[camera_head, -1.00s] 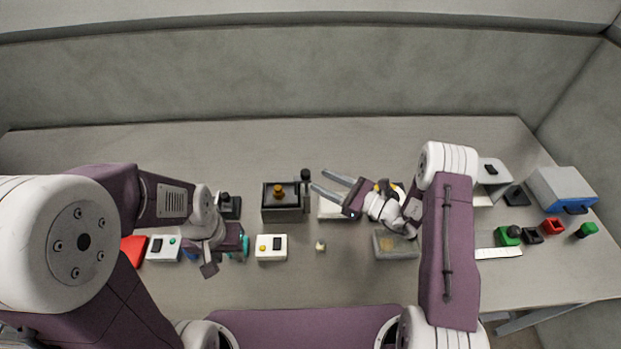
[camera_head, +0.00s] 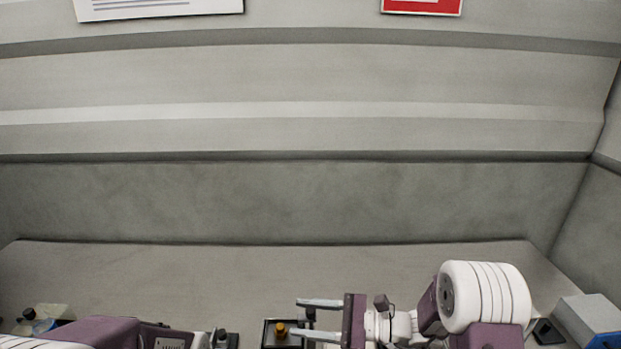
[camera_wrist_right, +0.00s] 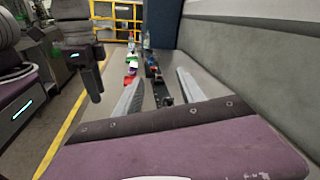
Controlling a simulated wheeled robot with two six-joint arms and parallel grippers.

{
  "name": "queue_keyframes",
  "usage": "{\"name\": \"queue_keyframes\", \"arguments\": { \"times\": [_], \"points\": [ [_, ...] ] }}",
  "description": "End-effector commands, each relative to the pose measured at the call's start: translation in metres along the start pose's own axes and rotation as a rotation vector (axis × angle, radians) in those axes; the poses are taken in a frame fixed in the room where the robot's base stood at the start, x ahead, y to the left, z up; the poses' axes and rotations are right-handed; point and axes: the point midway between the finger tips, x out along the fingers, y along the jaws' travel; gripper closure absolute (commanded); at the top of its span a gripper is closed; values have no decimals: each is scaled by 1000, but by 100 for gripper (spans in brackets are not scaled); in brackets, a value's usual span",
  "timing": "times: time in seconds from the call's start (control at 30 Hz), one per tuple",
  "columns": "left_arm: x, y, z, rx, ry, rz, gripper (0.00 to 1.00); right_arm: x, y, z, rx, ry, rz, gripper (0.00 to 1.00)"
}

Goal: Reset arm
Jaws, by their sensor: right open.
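My right gripper (camera_head: 297,317) reaches leftward from the right arm near the bottom edge of the head view. Its two pale fingers are spread apart with nothing held between them. In the right wrist view the open fingers (camera_wrist_right: 160,76) also stand apart. My left arm (camera_head: 90,335) shows only in part at the bottom left of the head view, and its gripper is outside that frame.
A black device with an orange knob (camera_head: 281,330) stands close by the right fingers. A blue-grey box (camera_head: 590,318) is at the far right of the table. The table's back strip (camera_head: 250,275) is clear up to the grey wall (camera_head: 300,200). Small coloured items (camera_wrist_right: 132,66) line the table.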

Motion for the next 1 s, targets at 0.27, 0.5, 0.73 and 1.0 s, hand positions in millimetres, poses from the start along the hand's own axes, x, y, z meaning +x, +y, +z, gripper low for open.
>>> {"name": "queue_keyframes", "arguments": {
  "times": [0.27,0.5,0.73,1.0],
  "points": [
    [0,0,0,0,0,0,64,-104,183,-25,-670,571,949,53],
    [0,0,0,0,0,0,64,-197,155,-79,-1133,839,1329,53],
    [0,0,0,0,0,0,64,-198,136,-84,-1210,885,1326,53],
    [0,0,0,0,0,0,64,-198,136,-84,-1207,885,1325,53]
  ]
}}
